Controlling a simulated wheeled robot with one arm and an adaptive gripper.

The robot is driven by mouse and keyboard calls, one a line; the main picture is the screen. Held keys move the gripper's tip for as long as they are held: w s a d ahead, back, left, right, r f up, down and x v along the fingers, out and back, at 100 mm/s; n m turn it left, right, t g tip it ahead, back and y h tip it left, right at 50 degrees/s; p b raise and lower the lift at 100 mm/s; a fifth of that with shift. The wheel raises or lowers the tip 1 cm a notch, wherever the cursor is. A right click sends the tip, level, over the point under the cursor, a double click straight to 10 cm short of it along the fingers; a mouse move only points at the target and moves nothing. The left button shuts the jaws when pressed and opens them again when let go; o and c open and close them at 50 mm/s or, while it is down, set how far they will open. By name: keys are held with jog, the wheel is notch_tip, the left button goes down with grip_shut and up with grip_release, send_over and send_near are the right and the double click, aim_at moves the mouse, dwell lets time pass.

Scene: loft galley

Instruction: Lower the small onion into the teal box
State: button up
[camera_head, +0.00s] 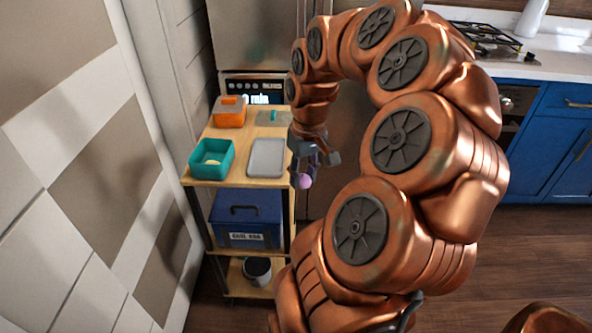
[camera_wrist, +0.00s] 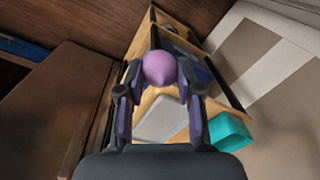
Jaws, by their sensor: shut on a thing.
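The small onion (camera_wrist: 160,68) is purple and round with a pointed tip. My gripper (camera_wrist: 160,78) is shut on it, one finger on each side in the wrist view. In the head view the onion (camera_head: 304,181) shows below my gripper (camera_head: 306,165), at the right edge of the shelf unit's top. The teal box (camera_head: 194,170) stands open at the left front of that top, with something pale yellow inside. My gripper is to the right of the box, apart from it. The teal box also shows at the lower right of the wrist view (camera_wrist: 230,124).
A grey tray (camera_head: 267,157) lies between the teal box and my gripper. An orange box (camera_head: 229,113) and a grey board (camera_head: 273,118) with a teal item are behind. A blue case (camera_head: 247,219) sits on the shelf below. A wall is close on the left.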

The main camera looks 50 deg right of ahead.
jog(key=shift+w+r+p, duration=0.3)
jog(key=shift+w+r, duration=0.05)
jog(key=shift+r, duration=0.05)
jog(key=w+a+r+p, duration=0.1)
jog(key=w+r+p, duration=0.1)
jog(key=w, duration=1.2)
jog(key=w+r+p, duration=0.2)
jog(key=w+p, duration=0.3)
jog(key=w, duration=0.9)
jog(key=shift+w+a, duration=0.2)
jog(key=shift+a, duration=0.2)
jog(key=shift+f, duration=0.1)
jog(key=shift+f+b, duration=0.85)
jog(key=shift+f, duration=1.5)
jog(key=shift+s+f, duration=0.1)
jog(key=o, duration=1)
